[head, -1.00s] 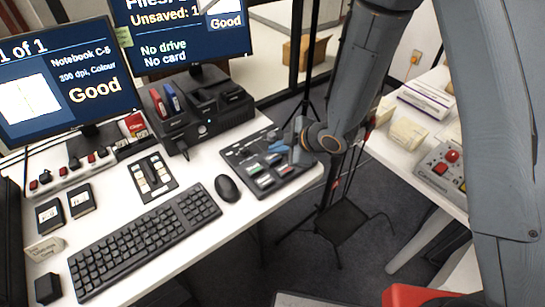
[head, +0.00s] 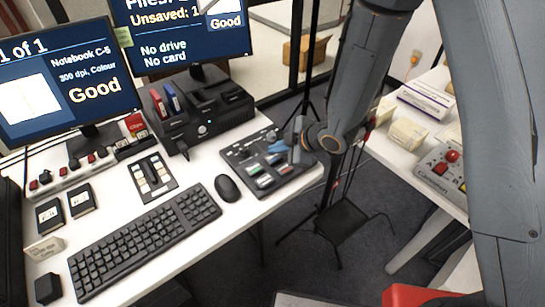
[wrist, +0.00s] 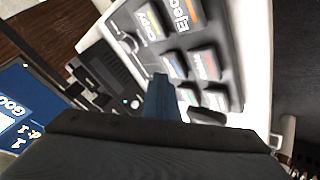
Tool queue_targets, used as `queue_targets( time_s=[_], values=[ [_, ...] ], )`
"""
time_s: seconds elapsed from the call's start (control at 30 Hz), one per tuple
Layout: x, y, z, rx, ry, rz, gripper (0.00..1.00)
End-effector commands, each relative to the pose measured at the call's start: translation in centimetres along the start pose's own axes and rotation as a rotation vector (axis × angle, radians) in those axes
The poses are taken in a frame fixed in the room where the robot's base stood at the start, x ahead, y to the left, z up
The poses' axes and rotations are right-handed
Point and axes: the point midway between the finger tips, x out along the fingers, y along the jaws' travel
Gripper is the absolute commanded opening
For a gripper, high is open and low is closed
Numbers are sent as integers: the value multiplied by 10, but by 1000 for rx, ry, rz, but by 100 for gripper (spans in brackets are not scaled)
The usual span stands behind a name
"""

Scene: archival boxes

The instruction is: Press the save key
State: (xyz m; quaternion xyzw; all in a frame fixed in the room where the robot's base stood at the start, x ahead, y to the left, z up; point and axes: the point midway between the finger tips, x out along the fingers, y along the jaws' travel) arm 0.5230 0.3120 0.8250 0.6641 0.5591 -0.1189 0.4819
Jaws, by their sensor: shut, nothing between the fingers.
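A dark control panel (head: 262,178) with several coloured keys lies on the white desk, right of the mouse. In the wrist view the panel (wrist: 236,82) is close, and its keys appear tilted; two labels look like "Copy" (wrist: 150,22) and "Eject" (wrist: 184,20). A red-labelled key (wrist: 206,64) and a blue-labelled key (wrist: 175,66) sit below them. I cannot read which is the save key. My gripper (head: 277,147) is shut and empty over the panel's far part. Its blue fingers (wrist: 159,92) point at the panel and hide part of it. Contact cannot be told.
A keyboard (head: 145,243) and a mouse (head: 227,188) lie left of the panel. A black dock (head: 203,110) stands behind. The monitor (head: 185,35) reads "Unsaved: 1", "No drive", "No card". A second table (head: 400,155) with boxes stands right.

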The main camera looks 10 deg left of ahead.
Motion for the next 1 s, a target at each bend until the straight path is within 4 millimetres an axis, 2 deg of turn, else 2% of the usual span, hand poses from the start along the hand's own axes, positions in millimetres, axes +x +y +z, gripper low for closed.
queue_targets(
  time_s=[1.0],
  values=[
    [6, -5, 5, 0, 0, 0, 0]
  ],
)
